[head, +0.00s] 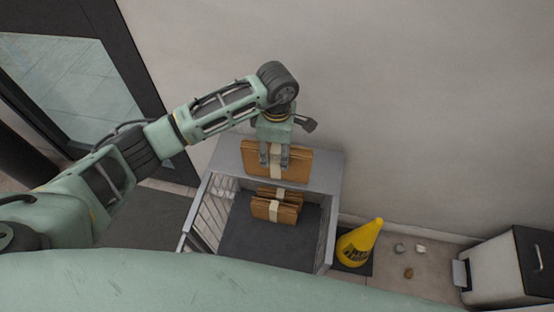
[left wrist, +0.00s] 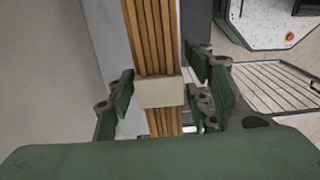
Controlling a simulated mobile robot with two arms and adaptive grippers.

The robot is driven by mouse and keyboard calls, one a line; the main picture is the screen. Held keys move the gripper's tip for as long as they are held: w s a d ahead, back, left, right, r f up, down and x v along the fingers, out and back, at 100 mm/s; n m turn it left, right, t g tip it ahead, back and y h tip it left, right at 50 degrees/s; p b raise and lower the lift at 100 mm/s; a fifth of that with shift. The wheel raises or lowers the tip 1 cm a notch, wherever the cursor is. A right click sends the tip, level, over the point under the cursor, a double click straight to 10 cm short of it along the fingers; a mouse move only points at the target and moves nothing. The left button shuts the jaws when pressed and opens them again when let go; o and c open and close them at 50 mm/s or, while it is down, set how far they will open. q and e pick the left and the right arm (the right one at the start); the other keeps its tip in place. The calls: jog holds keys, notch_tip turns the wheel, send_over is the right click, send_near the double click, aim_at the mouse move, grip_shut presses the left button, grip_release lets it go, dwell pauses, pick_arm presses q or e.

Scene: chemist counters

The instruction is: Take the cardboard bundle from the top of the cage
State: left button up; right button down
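A brown cardboard bundle (head: 300,163) with a pale band stands on the top ledge of the grey cage (head: 325,175). In the left wrist view the layered edges of the bundle (left wrist: 152,35) run between my fingers. My left gripper (head: 275,158) is at the bundle, by its band. In the left wrist view my left gripper (left wrist: 160,88) is open, with one finger on each side of the banded bundle. Small gaps seem to show beside it; contact cannot be made out. My right gripper is not in view.
More banded cardboard bundles (head: 274,211) lie lower inside the cage. A yellow cone (head: 359,244) stands right of the cage, with small litter on the floor. A white bin with a dark lid (head: 497,272) is at far right. The wall is close behind the cage.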

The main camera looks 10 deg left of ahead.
pick_arm(q)
grip_shut()
jog(key=shift+r, duration=0.15)
dwell(0.4)
